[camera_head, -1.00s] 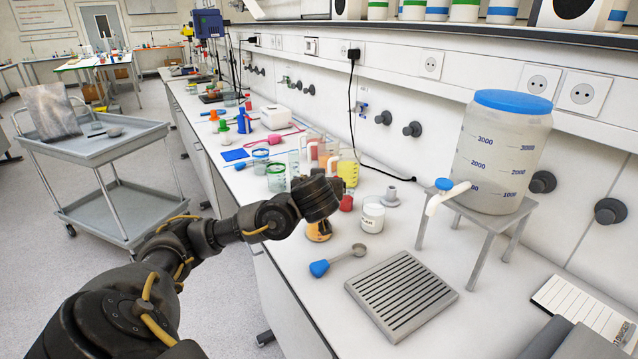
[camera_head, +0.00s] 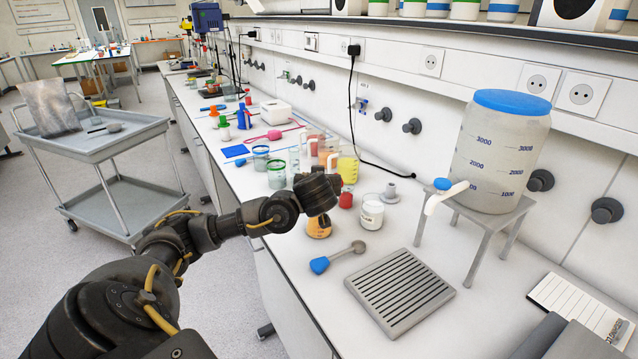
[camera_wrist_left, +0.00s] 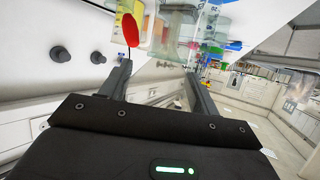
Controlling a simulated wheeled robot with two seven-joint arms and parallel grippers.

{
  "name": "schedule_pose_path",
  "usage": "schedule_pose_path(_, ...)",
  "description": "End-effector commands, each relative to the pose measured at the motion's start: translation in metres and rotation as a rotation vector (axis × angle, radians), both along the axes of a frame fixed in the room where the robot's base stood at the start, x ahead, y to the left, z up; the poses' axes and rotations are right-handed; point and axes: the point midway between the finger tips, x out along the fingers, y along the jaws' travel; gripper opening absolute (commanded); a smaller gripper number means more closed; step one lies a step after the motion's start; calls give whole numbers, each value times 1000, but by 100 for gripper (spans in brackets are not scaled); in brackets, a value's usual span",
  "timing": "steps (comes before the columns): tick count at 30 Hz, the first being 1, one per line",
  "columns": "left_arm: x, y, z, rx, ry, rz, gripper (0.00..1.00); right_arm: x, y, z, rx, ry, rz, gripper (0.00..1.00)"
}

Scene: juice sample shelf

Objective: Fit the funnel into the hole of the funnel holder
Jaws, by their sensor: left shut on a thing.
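My left gripper (camera_head: 322,198) is above the bench, in front of the beakers, seen from behind in the head view. In the left wrist view, its two fingers (camera_wrist_left: 160,72) stand apart around a thing I cannot make out against the pale background. I cannot tell for certain that it is the funnel. A light grey piece with a wide foot and a narrow upright stem (camera_head: 391,192) stands on the bench to the right of the gripper. I cannot tell whether it is the funnel holder or a funnel. My right gripper is not in view.
A white-labelled jar (camera_head: 371,214), a small flask with orange content (camera_head: 319,227) and a red piece (camera_head: 346,201) stand close to the gripper. A blue-handled scoop (camera_head: 337,257), a slatted tray (camera_head: 399,292) and a dispenser on a stand (camera_head: 500,150) are nearer. A trolley (camera_head: 95,145) stands left.

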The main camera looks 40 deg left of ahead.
Motion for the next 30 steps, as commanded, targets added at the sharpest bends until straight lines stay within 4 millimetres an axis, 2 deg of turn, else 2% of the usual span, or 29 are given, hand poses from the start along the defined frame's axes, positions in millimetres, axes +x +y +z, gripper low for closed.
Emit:
schedule_pose_path(6,0,0,2,-1,-1,0,36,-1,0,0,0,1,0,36)
schedule_pose_path(11,0,-1,13,-4,-4,-1,36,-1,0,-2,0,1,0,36)
schedule_pose_path(15,-2,-3,35,-4,-6,-1,36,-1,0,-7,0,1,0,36)
schedule_pose_path(24,-42,-34,94,-2,-8,-4,36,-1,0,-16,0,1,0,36)
schedule_pose_path(26,-54,-44,101,0,-5,-5,36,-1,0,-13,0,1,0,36)
schedule_pose_path(28,-62,-48,114,4,3,0,36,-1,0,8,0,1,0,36)
schedule_pose_path(30,-67,-52,117,6,5,0,36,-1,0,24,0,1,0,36)
